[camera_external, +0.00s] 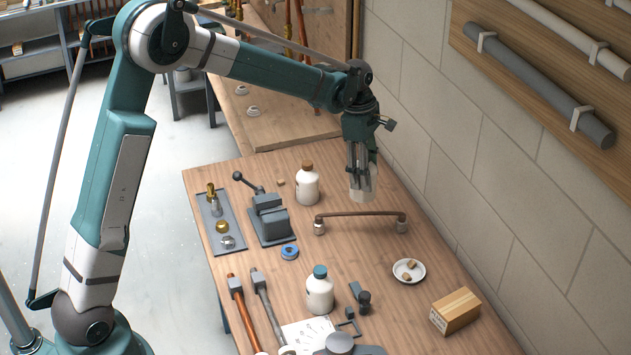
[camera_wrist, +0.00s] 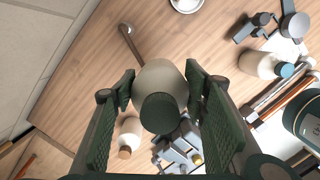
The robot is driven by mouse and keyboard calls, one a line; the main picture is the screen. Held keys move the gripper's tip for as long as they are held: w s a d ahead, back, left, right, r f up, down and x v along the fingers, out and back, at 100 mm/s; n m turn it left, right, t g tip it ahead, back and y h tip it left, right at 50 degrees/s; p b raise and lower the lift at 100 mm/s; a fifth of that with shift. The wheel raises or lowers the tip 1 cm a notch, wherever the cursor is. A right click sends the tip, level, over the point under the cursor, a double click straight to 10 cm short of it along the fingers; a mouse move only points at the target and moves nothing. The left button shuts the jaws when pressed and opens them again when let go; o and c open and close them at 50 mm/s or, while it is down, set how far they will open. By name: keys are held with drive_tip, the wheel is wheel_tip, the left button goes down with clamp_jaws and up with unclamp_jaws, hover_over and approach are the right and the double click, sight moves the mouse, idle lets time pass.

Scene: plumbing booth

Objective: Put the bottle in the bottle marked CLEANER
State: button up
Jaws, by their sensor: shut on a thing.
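My gripper (camera_external: 361,170) points down over the far right part of the workbench and is shut on a pale bottle (camera_external: 362,195). In the wrist view the held bottle (camera_wrist: 158,78) has a dark green cap facing the camera, between the two finger pads. It appears to be above the bench. A white bottle with a brown cap (camera_external: 307,188) stands upright to its left; it also shows in the wrist view (camera_wrist: 130,128). A white bottle with a blue cap (camera_external: 320,295) stands nearer the front; it also shows in the wrist view (camera_wrist: 258,64). I cannot read CLEANER on any bottle.
A copper pipe (camera_external: 360,214) with end fittings lies in front of the held bottle. A vise (camera_external: 268,220) and a tray of fittings (camera_external: 218,222) are at left. A white dish (camera_external: 409,271) and a wooden block (camera_external: 455,310) are at right. The block wall borders the bench.

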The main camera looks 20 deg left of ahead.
drive_tip(key=s+r+p, duration=0.1)
drive_tip(key=s+r, duration=0.2)
drive_tip(key=s, duration=1.1)
drive_tip(key=s+r+p, duration=0.1)
drive_tip(key=s+r, duration=0.3)
drive_tip(key=s, duration=1.1)
drive_tip(key=shift+r+n, duration=0.3)
drive_tip(key=shift+d+f, duration=0.1)
drive_tip(key=shift+f, duration=0.05)
drive_tip(key=shift+f, duration=2.8)
drive_tip(key=shift+f, duration=2.05)
drive_tip(key=shift+f, duration=0.15)
